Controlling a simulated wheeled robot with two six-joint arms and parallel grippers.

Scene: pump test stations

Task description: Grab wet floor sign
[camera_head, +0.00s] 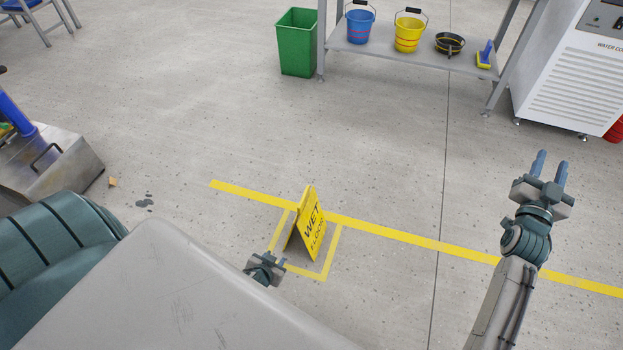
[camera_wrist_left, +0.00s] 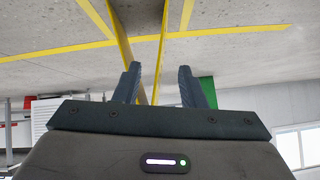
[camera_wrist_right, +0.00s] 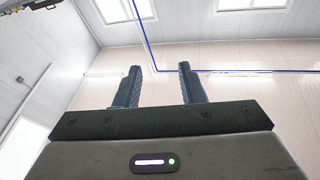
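The yellow wet floor sign (camera_head: 310,226) stands upright as an A-frame on the floor, inside a yellow taped square. My left gripper (camera_head: 268,263) is low beside the sign, just left of and nearer than it, partly hidden by my own arm. In the left wrist view my left gripper (camera_wrist_left: 158,88) is open, with the sign's two thin yellow panels (camera_wrist_left: 162,50) seen edge-on beyond and between the fingertips. Contact cannot be told. My right gripper (camera_head: 552,172) is open and empty, raised at the right, far from the sign; its fingers (camera_wrist_right: 158,85) show only wall behind.
A yellow floor line (camera_head: 420,241) runs past the sign. A green bin (camera_head: 297,42) and a shelf (camera_head: 375,54) with buckets stand at the back. A white water cooler unit (camera_head: 570,80) is at the right, and a metal box (camera_head: 50,160) at the left.

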